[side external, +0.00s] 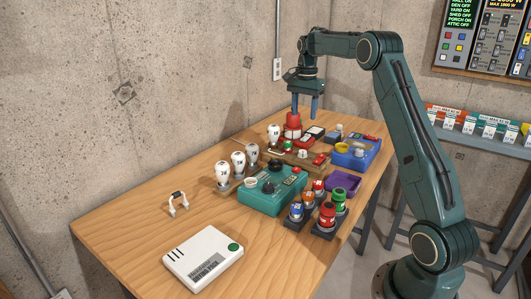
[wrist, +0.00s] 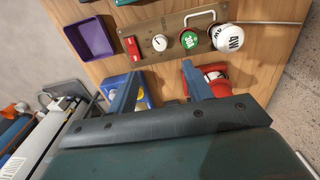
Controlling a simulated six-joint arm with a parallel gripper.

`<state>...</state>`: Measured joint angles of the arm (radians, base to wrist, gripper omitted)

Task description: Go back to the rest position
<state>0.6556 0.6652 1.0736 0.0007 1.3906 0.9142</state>
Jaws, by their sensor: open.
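My gripper (side external: 304,104) hangs from my raised arm over the far part of the wooden table, fingers pointing down. It is open, with the two blue fingers apart and nothing between them in the wrist view (wrist: 158,88). In the side view the fingertips are just above a red device (side external: 292,122). In the wrist view the right finger partly covers this red device (wrist: 217,82), and the left finger partly covers a blue box (wrist: 143,98). I cannot tell whether a finger touches either one.
A brown panel (wrist: 172,37) carries a green knob, a white dial and a bulb. A teal box (side external: 283,200), white bulbs (side external: 222,171), colored knobs (side external: 327,214), a purple tray (side external: 345,184) and a white device (side external: 203,257) stand on the table. The table's front left is mostly clear.

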